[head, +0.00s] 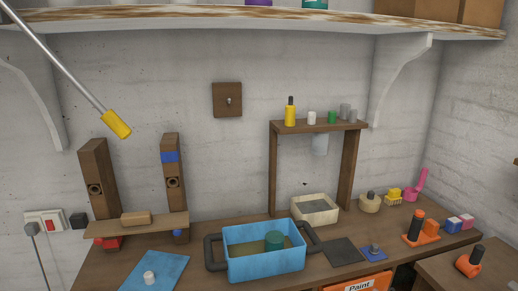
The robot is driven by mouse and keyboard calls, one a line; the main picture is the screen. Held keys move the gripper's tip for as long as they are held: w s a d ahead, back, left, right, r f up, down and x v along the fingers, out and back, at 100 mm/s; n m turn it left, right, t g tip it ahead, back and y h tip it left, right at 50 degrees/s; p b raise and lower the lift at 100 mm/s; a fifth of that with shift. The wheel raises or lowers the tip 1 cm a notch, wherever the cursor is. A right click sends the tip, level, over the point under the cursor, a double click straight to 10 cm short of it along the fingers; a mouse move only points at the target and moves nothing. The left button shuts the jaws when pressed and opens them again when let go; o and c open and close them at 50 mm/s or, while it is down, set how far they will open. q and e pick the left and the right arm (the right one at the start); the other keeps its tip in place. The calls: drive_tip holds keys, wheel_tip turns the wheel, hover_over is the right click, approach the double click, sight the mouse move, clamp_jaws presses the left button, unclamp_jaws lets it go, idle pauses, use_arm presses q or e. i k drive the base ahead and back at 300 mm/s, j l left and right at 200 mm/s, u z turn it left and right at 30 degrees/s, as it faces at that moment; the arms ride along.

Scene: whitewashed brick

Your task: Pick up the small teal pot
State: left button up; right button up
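A small teal pot (274,241), a short round cylinder, stands inside the blue tub (263,268), toward its back right. The tub wall hides nothing of its top; its lower part is hard to make out. The tub has dark handles at both ends and stands on the workbench. Another teal-green item (314,4) is cut off by the top edge, on the high shelf.
A metal rod with a yellow end (116,124) hangs in from the upper left. A small wooden rack (318,126) with several little containers stands behind the tub. A cream box (314,210), dark mat (343,252) and blue board (155,272) lie around the tub.

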sight(274, 241)
drive_tip(key=z, duration=0.65)
drive_tip(key=k+j+z, duration=0.1)
drive_tip(key=z, duration=0.25)
drive_tip(key=k+j+z, duration=0.15)
drive_tip(key=z, duration=0.25)
drive_tip(key=k+j+z, duration=0.1)
drive_tip(key=z, duration=0.25)
